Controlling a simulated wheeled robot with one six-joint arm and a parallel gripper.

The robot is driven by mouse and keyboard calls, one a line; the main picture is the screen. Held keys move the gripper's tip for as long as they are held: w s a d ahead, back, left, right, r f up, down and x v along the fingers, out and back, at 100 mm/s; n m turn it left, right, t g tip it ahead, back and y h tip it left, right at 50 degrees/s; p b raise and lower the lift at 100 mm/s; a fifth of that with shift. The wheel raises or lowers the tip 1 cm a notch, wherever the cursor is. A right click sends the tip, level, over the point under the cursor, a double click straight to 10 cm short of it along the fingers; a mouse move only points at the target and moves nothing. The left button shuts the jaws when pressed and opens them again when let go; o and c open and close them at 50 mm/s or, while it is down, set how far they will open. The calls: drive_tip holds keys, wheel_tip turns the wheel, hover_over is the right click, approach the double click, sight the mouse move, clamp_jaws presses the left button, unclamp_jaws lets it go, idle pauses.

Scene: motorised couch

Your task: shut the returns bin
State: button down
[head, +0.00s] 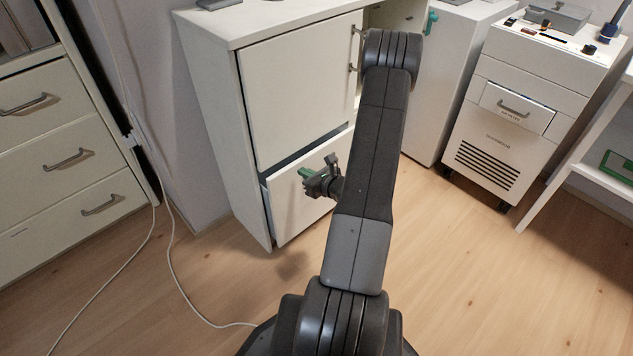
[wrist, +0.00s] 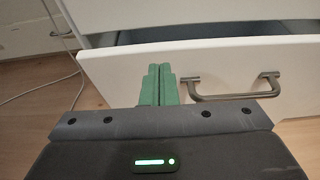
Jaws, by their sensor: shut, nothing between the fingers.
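The bin front (head: 302,190), which I take to be the returns bin, is the lower white panel of the white cabinet. It stands out from the cabinet at its top, with a dark gap above it. In the wrist view the panel (wrist: 230,65) spans the picture, with the bin's dark inside (wrist: 220,30) behind its top edge. A metal bar handle (wrist: 235,88) is on the panel. My gripper (head: 305,172) is in front of the panel. Its green fingers (wrist: 158,84) are together and empty, just left of the handle. I cannot tell whether they touch the panel.
The upper cabinet door (head: 298,95) is above the bin. A drawer unit (head: 60,165) stands at left, and a white cart (head: 510,110) with a drawer standing out is at right. A pale cable (head: 172,250) lies on the floor at left.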

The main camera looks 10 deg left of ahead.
sight(294, 163)
drive_tip(key=shift+w+a, duration=0.5)
drive_tip(key=shift+a, duration=0.1)
drive_tip(key=w+a+b, duration=0.1)
drive_tip(key=w+a, duration=0.1)
drive_tip(key=a, duration=0.1)
drive_tip(key=shift+w, duration=0.15)
drive_tip(key=shift+w+a, duration=0.2)
drive_tip(key=shift+r, duration=0.15)
drive_tip(key=shift+w, duration=0.1)
drive_tip(key=shift+d, duration=0.15)
